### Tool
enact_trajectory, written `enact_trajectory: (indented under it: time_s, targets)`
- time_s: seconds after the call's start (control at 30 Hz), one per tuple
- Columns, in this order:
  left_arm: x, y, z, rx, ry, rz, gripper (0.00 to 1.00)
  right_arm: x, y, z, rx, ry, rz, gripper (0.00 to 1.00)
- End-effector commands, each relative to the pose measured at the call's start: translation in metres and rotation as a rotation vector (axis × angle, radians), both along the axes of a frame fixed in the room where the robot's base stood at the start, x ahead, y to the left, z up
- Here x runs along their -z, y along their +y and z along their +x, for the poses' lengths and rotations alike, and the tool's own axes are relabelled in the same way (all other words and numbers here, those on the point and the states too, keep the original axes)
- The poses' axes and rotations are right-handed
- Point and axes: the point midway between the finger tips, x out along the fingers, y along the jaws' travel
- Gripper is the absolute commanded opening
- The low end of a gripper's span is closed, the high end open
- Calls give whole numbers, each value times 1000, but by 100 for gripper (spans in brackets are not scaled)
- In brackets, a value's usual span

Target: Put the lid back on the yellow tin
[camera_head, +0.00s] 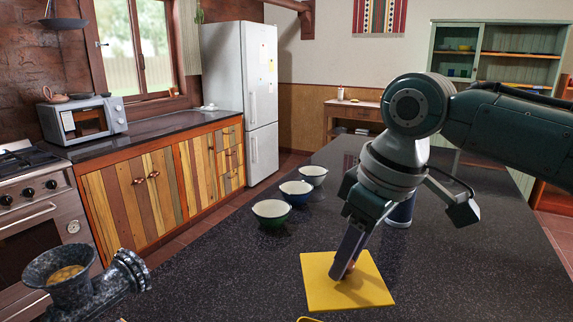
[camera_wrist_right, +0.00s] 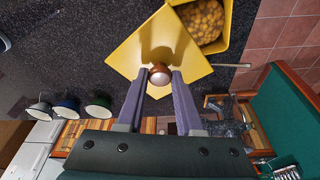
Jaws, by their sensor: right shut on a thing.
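The yellow square lid (camera_head: 325,293) lies flat below my right gripper (camera_head: 347,268), seen near the front of the dark counter. My right gripper's fingers are closed around the round brown knob (camera_wrist_right: 160,74) in the lid's middle. In the right wrist view the lid (camera_wrist_right: 135,55) overlaps one side of the open yellow tin (camera_wrist_right: 228,22), which holds round brownish pieces. I cannot tell whether the lid touches the tin or the counter. In the head view only a sliver of the tin's rim (camera_head: 308,319) shows at the bottom edge. My left gripper is not in view.
Green (camera_head: 271,213), blue (camera_head: 297,192) and dark (camera_head: 313,175) bowls stand in a row left of my right arm. A dark blue container (camera_head: 401,212) is partly hidden behind the gripper. A speckled grinder (camera_head: 75,285) stands at the lower left. The counter between is clear.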

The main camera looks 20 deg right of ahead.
Motion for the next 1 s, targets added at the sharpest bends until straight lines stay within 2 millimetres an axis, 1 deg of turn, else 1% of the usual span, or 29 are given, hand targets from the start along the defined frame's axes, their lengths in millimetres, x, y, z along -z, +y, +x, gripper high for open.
enact_trajectory:
  time_s: [0.03,0.1,0.2,0.33,0.47,0.67,1.0]
  targets:
    - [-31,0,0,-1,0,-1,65,-13,11,-11,-23,7,2,0]
    - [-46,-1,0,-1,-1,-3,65,-10,22,-22,-49,5,2,0]
    - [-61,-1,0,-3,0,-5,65,-7,36,-35,-79,2,2,0]
    - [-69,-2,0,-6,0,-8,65,-3,46,-46,-97,1,1,0]
    - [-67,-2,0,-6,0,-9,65,2,49,-49,-103,-2,-1,0]
    - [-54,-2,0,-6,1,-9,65,13,48,-48,-103,-3,-1,0]
    - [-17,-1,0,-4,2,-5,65,43,48,-48,-103,-2,-2,0]
